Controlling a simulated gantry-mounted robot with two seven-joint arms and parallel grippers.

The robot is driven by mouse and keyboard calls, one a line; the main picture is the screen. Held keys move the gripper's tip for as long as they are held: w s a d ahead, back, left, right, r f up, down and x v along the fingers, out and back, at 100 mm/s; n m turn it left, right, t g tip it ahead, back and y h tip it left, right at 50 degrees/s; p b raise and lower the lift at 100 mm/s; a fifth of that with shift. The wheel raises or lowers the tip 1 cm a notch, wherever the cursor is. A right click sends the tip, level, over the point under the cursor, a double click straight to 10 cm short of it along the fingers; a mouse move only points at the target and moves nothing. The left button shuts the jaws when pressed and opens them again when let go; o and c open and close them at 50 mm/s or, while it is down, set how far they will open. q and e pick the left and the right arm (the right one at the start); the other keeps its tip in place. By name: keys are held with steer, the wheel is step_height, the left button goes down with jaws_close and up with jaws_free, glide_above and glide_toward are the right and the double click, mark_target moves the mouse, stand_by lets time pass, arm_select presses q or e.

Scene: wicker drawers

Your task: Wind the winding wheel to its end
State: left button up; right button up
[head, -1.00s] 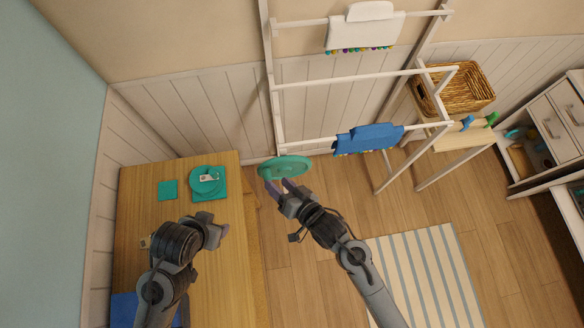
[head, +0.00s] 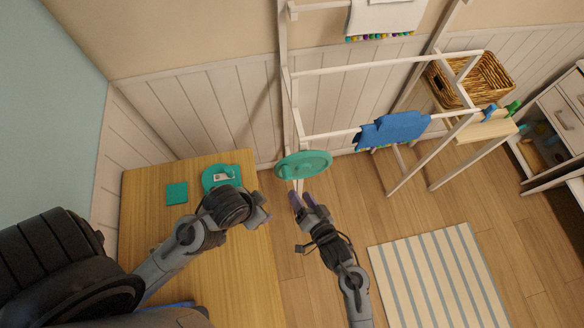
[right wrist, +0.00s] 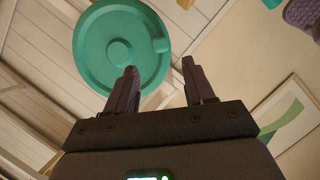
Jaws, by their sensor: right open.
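The green winding wheel (head: 304,165) is a round disc on the lower left end of the white drying frame. My right gripper (head: 303,200) is open and empty just below the wheel in the head view. In the right wrist view its two fingers (right wrist: 158,85) point up toward the right part of the wheel, with one finger overlapping the rim. My left gripper (head: 262,208) is over the table; its jaw state is unclear.
The white drying frame (head: 385,66) rises behind, with a blue cloth (head: 392,130) on its lower bar. A wooden table (head: 225,285) with green items stands left. A wicker basket (head: 475,82) sits at upper right. A striped rug (head: 436,275) lies on open floor.

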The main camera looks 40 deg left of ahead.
mark_target(290, 180)
steer(key=b+x, duration=0.1)
steer(key=x, duration=0.7)
steer(key=shift+w+a, duration=0.1)
steer(key=shift+a, duration=0.2)
steer(key=shift+c, duration=0.3)
jaws_close()
